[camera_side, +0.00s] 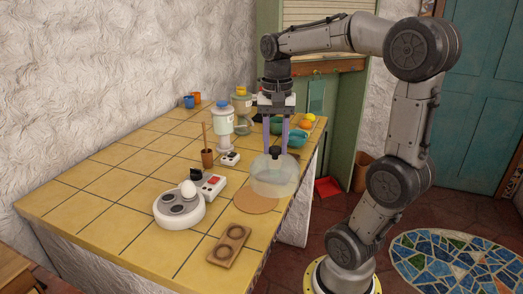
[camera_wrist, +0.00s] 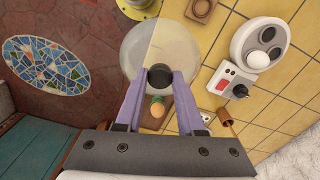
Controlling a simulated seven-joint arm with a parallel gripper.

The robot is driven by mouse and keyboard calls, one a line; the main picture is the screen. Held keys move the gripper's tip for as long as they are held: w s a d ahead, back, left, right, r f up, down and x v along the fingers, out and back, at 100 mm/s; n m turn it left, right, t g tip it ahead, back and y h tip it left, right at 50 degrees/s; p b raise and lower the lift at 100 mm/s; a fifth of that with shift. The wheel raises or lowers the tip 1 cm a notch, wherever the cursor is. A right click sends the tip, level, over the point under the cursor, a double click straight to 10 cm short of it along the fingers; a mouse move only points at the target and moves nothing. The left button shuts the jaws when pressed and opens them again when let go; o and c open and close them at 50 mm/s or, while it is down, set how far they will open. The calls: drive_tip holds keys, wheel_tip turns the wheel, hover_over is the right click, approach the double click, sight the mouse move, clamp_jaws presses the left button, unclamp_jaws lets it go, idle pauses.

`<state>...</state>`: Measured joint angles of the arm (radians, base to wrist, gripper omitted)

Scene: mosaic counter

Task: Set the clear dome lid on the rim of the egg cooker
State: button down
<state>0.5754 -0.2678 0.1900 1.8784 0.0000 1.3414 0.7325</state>
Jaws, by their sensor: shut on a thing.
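The clear dome lid (camera_side: 272,182) hangs from my gripper (camera_side: 276,150) in the side view, near the counter's right edge. My gripper is shut on the lid's dark knob (camera_wrist: 160,77), seen between the purple fingers in the wrist view; the dome (camera_wrist: 133,52) spreads around it. The egg cooker (camera_side: 176,213) is a round white base with dark cups and a white egg (camera_side: 188,189) on it. It stands to the left of the lid, apart from it. In the wrist view the egg cooker (camera_wrist: 246,42) is at the upper right.
A round cork mat (camera_side: 256,203) lies just below the lid. A wooden block with two hollows (camera_side: 230,245) lies at the front. A control box with a red button (camera_side: 211,184) adjoins the cooker. Dispensers (camera_side: 223,123), a brown pot (camera_side: 207,158) and teal bowls (camera_side: 297,137) stand farther back.

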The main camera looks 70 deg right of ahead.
drive_tip(key=s+a, duration=0.1)
drive_tip(key=s+r, duration=0.1)
drive_tip(key=s+a+r, duration=0.1)
drive_tip(key=s, duration=0.1)
drive_tip(key=shift+s+a+r, duration=0.1)
drive_tip(key=shift+a+r, duration=0.05)
drive_tip(key=shift+a, duration=0.2)
drive_tip(key=shift+r, duration=0.3)
drive_tip(key=shift+n, duration=0.4)
drive_tip(key=w+r, duration=0.1)
drive_tip(key=w+d+r, duration=0.1)
drive_tip(key=w, duration=0.1)
drive_tip(key=w+r, duration=0.1)
drive_tip(key=shift+w+d+r, duration=0.25)
drive_tip(key=shift+w+d, duration=0.05)
drive_tip(key=shift+d, duration=0.1)
drive_tip(key=w+a+n, duration=0.3)
drive_tip(key=w+n, duration=0.1)
drive_tip(key=w, duration=1.5)
drive_tip(key=w+a+f, duration=0.2)
drive_tip(key=f, duration=0.4)
drive_tip(key=w+a+f+n, duration=0.1)
drive_tip(key=w+a+f, duration=0.2)
drive_tip(key=f, duration=0.2)
drive_tip(key=shift+f, duration=0.35)
drive_tip(key=shift+w+f, duration=0.1)
drive_tip(key=shift+f, duration=0.85)
